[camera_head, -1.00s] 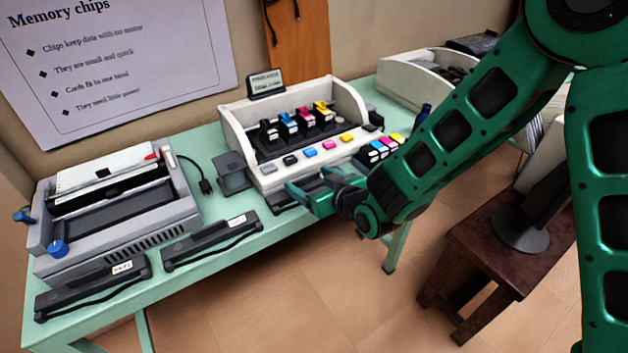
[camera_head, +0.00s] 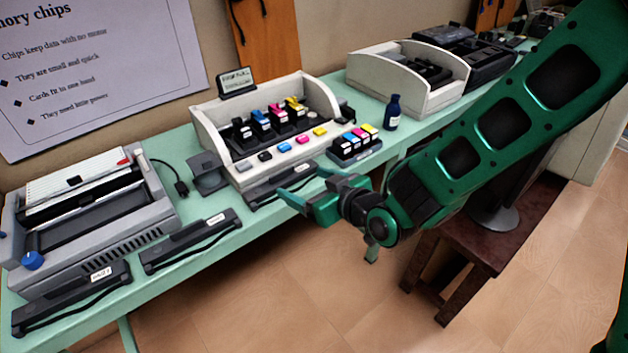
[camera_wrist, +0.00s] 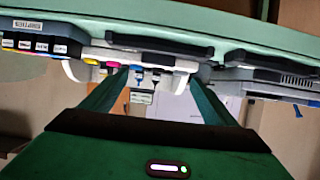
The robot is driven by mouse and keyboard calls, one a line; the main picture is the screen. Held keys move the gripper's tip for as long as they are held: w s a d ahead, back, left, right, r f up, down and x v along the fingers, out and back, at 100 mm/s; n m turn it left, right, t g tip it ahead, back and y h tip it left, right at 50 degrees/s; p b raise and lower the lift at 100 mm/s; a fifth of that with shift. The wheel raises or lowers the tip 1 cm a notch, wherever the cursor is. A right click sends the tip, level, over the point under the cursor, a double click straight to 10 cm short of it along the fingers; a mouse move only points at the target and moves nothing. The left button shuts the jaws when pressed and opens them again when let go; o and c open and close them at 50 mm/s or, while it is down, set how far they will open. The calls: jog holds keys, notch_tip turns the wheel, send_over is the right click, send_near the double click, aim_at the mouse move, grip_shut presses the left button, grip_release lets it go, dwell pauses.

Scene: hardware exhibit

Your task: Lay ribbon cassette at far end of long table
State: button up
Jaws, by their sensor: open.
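Several black ribbon cassettes lie along the front edge of the long pale green table (camera_head: 228,243). One labelled cassette (camera_head: 71,298) is at the left, another (camera_head: 191,240) is in the middle, and a third (camera_head: 277,187) lies before the white ink printer. My gripper (camera_head: 300,184) is open and empty, just off the table's front edge beside the third cassette. In the wrist view, my open fingers (camera_wrist: 158,78) point toward the table, which appears upside down. A cassette (camera_wrist: 160,43) shows above them there, and another (camera_wrist: 270,60) to the right.
A grey printer (camera_head: 95,205) stands at the left. The white ink printer (camera_head: 315,95), an ink cartridge block (camera_head: 355,148) and a blue bottle (camera_head: 392,113) stand farther right. A white machine (camera_head: 440,90) is beyond them. A dark wooden stool (camera_head: 440,270) stands below my arm.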

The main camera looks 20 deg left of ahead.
jog(key=w+d+r+m+h, duration=0.1)
jog(key=w+d+m+h, duration=0.15)
jog(key=d, duration=0.85)
jog(key=w+d+m+h, duration=0.2)
jog(key=d+h, duration=0.2)
jog(key=d, duration=0.8)
jog(key=w+d+r+m+h, duration=0.1)
jog(key=w+d+m+h, duration=0.15)
jog(key=d, duration=0.85)
jog(key=s+d+r+m+g+h, duration=0.2)
jog(key=s+d+m+g, duration=0.1)
jog(key=s+d, duration=0.65)
jog(key=s+d+r+m+g+h, duration=0.1)
jog(key=s+d+r+m+g, duration=0.15)
jog(key=s+d, duration=0.65)
jog(key=s+d+m+g, duration=0.1)
jog(key=s+d+m, duration=0.1)
jog(key=s, duration=0.3)
jog(key=s+d+r+m+g+y, duration=0.1)
jog(key=s+d+m, duration=0.2)
jog(key=s+d, duration=0.1)
jog(key=shift+s+r, duration=0.2)
jog(key=shift+s, duration=0.45)
